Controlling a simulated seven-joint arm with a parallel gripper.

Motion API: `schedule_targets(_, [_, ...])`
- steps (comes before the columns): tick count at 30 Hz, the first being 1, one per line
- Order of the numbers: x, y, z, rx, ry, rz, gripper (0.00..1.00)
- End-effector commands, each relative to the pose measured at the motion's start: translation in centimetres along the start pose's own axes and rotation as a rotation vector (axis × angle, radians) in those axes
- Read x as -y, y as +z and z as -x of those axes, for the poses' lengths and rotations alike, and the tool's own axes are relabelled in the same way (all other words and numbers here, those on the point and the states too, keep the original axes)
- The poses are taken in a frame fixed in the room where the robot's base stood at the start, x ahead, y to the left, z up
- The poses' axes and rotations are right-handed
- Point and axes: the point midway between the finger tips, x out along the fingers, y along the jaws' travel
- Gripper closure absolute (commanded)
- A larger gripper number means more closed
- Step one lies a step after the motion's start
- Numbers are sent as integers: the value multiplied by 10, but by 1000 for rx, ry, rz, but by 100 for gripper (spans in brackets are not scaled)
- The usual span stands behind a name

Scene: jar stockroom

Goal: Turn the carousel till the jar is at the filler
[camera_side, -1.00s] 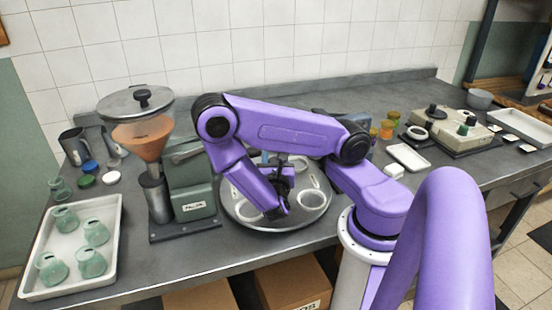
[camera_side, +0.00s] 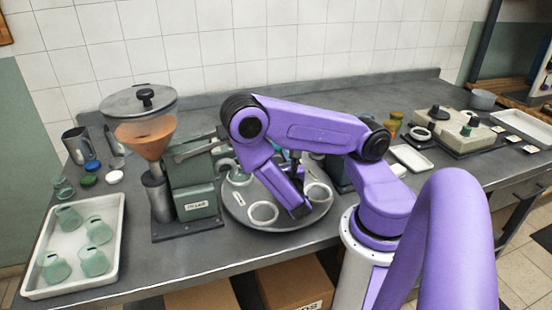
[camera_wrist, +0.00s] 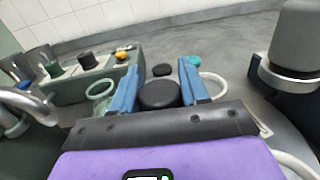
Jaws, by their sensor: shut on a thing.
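The carousel (camera_side: 240,211) is a round grey plate with white rings, in the middle of the bench in the side view. The jar (camera_side: 238,177) looks pale green and sits at the carousel's left side, beside the filler's green body. Its rim seems to show in the wrist view (camera_wrist: 100,89). The filler (camera_side: 194,190) has a hopper of orange powder (camera_side: 148,140) to its left. My gripper (camera_wrist: 159,85) is shut, its blue fingers on either side of a black knob (camera_wrist: 160,97). In the side view my arm hides the fingertips and part of the carousel.
A white tray (camera_side: 118,245) of several green jars stands at the left. Steel cups and coloured lids lie behind it. At the right are a small white tray (camera_side: 411,158) and a beige balance-like device (camera_side: 455,131). The bench behind the arm is mostly clear.

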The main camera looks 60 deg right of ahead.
Motion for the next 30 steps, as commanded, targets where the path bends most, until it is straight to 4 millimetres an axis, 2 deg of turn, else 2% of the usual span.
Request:
schedule_targets(9, [0,-1,0,-3,0,-1,100])
schedule_targets(10, [0,-1,0,-3,0,-1,46])
schedule_targets(11, [0,-1,0,-3,0,-1,36])
schedule_targets(23, [-1,0,3,-1,2,1,35])
schedule_targets(30, [-2,0,25,0,8,1,35])
